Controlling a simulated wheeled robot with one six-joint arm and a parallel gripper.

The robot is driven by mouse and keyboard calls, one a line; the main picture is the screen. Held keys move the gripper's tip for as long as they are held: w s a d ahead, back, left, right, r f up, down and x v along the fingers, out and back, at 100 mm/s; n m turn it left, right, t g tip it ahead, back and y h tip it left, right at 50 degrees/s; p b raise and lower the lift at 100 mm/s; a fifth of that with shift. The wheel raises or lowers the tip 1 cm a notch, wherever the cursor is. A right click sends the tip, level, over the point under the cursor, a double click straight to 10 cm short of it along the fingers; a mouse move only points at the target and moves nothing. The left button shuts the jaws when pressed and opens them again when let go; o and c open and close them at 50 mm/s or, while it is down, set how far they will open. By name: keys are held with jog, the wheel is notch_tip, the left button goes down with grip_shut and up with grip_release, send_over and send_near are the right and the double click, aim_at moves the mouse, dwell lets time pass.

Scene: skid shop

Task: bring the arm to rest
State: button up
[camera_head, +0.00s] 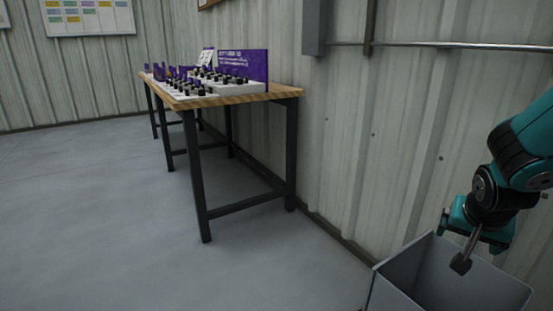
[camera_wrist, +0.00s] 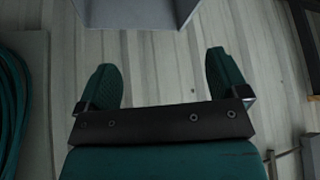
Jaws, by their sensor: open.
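My arm, teal and black, comes in from the right edge of the head view. My gripper (camera_head: 468,250) hangs low there, in front of the corrugated wall and at or above the open top of a grey bin. In the wrist view my gripper (camera_wrist: 161,80) has its two teal fingers wide apart with nothing between them. I cannot tell whether the gripper touches the bin.
The grey bin (camera_head: 400,279) stands at lower right, and a grey box-like shape (camera_wrist: 138,14) tops the wrist view. A wooden-topped table (camera_head: 275,93) with purple-and-white racks stands along the wall. Teal coils (camera_wrist: 12,100) lie at the wrist view's left. The left floor is clear.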

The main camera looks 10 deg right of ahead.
jog(key=a+r+n+y, duration=0.3)
jog(key=a+n+y, duration=0.15)
jog(key=a, duration=0.85)
jog(key=s+a+r+n+g+y, duration=0.2)
jog(key=s+a+r+n, duration=0.1)
jog(key=s+a+n, duration=0.4)
jog(key=s+a+r+n+g+y, duration=0.2)
jog(key=s+a+n, duration=0.2)
jog(key=s+a, duration=0.4)
notch_tip(320, 180, up, 34)
jog(key=a+p, duration=0.1)
jog(key=p, duration=3.2)
jog(key=shift+w+a+f, duration=0.2)
jog(key=shift+w+f, duration=0.05)
jog(key=shift+n, duration=0.25)
jog(key=shift+c, duration=0.4)
